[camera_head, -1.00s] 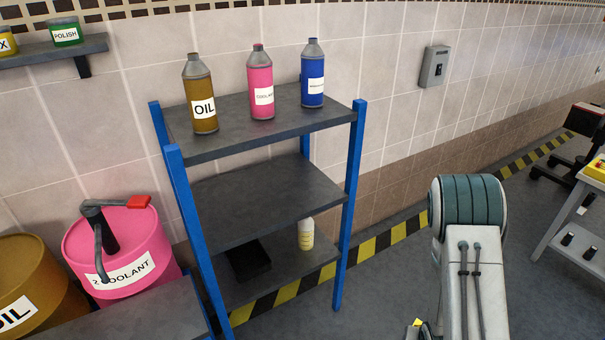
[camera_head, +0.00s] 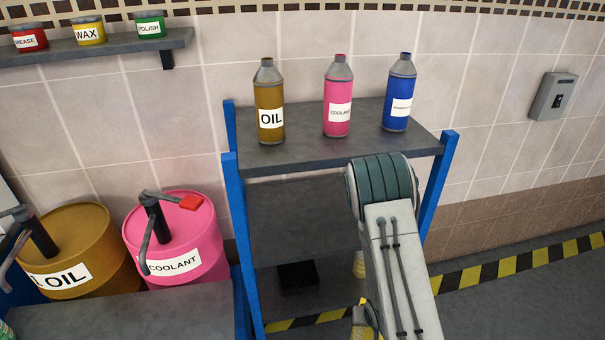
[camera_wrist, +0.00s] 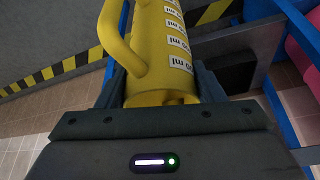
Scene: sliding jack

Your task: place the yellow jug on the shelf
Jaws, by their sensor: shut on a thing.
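The yellow jug (camera_wrist: 158,50) is between the two dark fingers of my gripper (camera_wrist: 161,88) in the wrist view. Its handle is on the left and "ml" labels run along its side. In the head view only a little of the jug (camera_head: 362,318) shows at the bottom, beside my arm. A blue-posted shelf unit (camera_head: 290,158) with grey boards stands ahead. My arm covers its right part. A small grey wall shelf (camera_head: 110,50) is at the upper left.
Oil (camera_head: 270,100), coolant (camera_head: 337,100) and blue (camera_head: 398,98) bottles stand on the top board. A black tray (camera_head: 298,278) and a partly hidden pale bottle (camera_head: 359,264) are lower. Oil (camera_head: 85,245) and coolant (camera_head: 178,235) drums stand left, behind a grey bench (camera_head: 120,318).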

